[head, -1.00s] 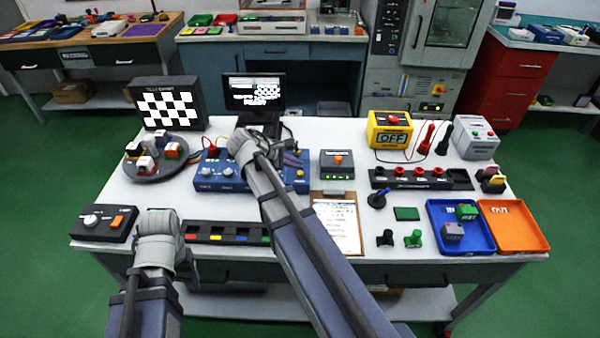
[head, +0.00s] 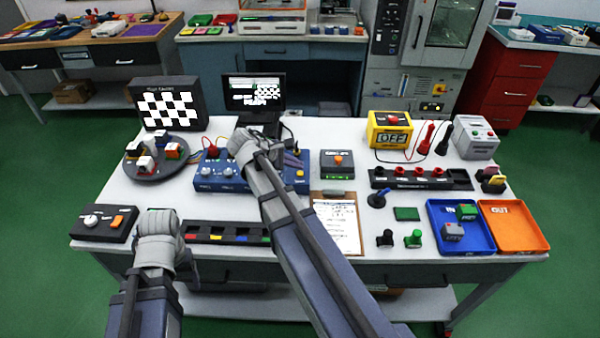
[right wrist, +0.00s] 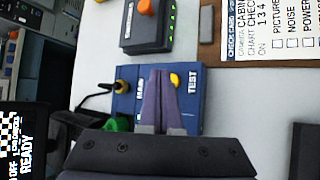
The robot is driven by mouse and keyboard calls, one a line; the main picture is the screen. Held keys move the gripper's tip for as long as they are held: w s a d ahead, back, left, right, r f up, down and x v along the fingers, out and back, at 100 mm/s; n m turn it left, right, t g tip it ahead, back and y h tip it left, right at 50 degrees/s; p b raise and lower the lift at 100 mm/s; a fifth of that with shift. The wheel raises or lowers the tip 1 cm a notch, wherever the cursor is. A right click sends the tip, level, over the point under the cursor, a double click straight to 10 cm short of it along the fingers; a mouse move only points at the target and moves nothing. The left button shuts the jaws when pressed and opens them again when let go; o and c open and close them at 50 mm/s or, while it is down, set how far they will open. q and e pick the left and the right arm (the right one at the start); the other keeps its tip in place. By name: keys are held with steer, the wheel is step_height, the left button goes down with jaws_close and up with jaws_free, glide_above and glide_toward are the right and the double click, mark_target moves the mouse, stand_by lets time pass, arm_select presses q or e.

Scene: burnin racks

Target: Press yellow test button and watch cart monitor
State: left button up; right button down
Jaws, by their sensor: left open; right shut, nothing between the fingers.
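The blue control box (head: 225,182) stands mid-table, with white knobs and a yellow button (head: 299,174) at its right end. In the right wrist view the yellow button (right wrist: 175,80) sits beside the word TEST. My right gripper (head: 292,158) is shut and empty over the box. Its fingertips (right wrist: 161,74) appear just left of the button; contact cannot be told. A small monitor (head: 253,92) behind the box shows a checkerboard and text. A screen in the right wrist view (right wrist: 20,148) reads READY. My left gripper (head: 160,218) is open above the near left edge, its fingers mostly hidden.
A larger checkerboard screen (head: 168,105) and a round tray (head: 150,174) stand left. A dark box with an orange knob (head: 337,163) and a clipboard (head: 337,222) are right of my right arm. Blue (head: 480,246) and orange (head: 515,226) trays lie far right.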

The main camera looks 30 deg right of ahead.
steer(key=shift+f, duration=0.1)
steer(key=shift+f+b, duration=0.3)
steer(key=shift+b, duration=0.15)
steer(key=shift+f+b, duration=0.45)
stand_by(0.7)
steer(key=shift+r, duration=0.15)
steer(key=shift+r+p, duration=0.75)
steer(key=shift+p, duration=0.2)
step_height(320, 180, up, 5)
steer(key=p, duration=0.5)
